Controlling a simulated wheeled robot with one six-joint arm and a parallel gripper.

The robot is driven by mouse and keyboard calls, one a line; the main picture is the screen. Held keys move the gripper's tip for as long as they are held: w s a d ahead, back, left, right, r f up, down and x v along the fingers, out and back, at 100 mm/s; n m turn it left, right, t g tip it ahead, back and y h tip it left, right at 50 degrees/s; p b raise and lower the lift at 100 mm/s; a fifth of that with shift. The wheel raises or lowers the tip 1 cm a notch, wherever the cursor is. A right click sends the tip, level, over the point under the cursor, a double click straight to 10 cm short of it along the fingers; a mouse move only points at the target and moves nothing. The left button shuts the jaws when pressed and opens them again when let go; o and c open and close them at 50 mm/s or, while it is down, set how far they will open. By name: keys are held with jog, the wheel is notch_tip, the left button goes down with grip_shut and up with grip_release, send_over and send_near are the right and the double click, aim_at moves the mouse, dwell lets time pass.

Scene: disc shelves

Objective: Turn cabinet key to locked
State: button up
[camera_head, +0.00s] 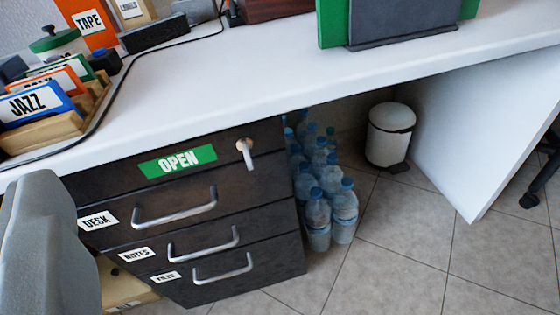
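The dark cabinet (282,221) stands under the desk, left of centre. Its drawers have silver handles and labels reading DESK, NOTES and FILES. The key (245,153), a silver piece in a lock, sits near the top right of its front, with its long part hanging roughly downward. A green sign (178,161) beside it reads OPEN. My gripper does not show clearly in this view, and nothing is seen touching the key.
The white desk top (240,68) overhangs the cabinet. A large grey rounded shape (38,240) fills the lower left edge; I cannot tell what it is. Several water bottles (317,210) stand right of the cabinet, then a white bin (390,133). Tiled floor lies clear in front.

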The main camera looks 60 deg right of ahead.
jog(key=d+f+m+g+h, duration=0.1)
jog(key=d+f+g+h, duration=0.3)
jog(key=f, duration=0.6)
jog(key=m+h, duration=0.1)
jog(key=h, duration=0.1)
send_near(248, 159)
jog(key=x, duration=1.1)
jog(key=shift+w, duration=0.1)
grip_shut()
